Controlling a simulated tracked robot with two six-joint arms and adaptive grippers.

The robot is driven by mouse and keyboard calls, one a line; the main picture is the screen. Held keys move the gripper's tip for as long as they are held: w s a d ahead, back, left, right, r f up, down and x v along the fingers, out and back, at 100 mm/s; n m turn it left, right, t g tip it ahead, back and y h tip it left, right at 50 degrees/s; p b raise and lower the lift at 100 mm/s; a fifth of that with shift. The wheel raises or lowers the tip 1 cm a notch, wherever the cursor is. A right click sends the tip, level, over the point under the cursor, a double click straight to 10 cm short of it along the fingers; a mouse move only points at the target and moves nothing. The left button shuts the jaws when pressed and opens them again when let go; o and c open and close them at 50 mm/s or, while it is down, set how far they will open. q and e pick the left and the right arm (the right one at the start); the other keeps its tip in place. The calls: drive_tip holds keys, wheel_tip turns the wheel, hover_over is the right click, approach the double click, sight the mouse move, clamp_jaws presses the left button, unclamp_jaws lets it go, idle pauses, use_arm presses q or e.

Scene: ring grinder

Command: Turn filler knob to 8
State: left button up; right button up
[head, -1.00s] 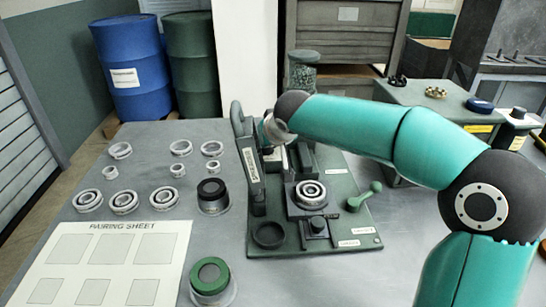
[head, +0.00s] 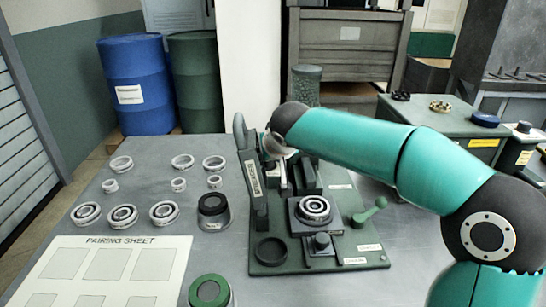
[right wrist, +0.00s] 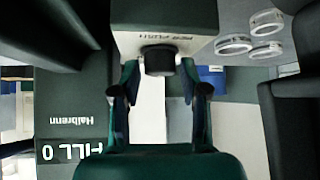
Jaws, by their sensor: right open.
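A green grinder machine (head: 330,257) stands on the grey table with a bearing ring (head: 314,209) on its central block. In the right wrist view, a short dark round knob (right wrist: 158,60) sticks out of a grey housing. My right gripper (right wrist: 159,92) is open, with one finger on each side below the knob; I cannot tell whether they touch it. My left gripper is out of view.
Several rings (head: 123,215) lie on the left of the table above a pairing sheet (head: 112,270). A dark-topped cup (head: 212,207) and a green-topped cup (head: 209,291) stand beside the machine.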

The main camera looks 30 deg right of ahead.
drive_tip(key=v, duration=1.1)
drive_tip(key=shift+s+a+r, duration=0.15)
drive_tip(key=shift+s+r, duration=0.05)
drive_tip(key=shift+s+f, duration=0.1)
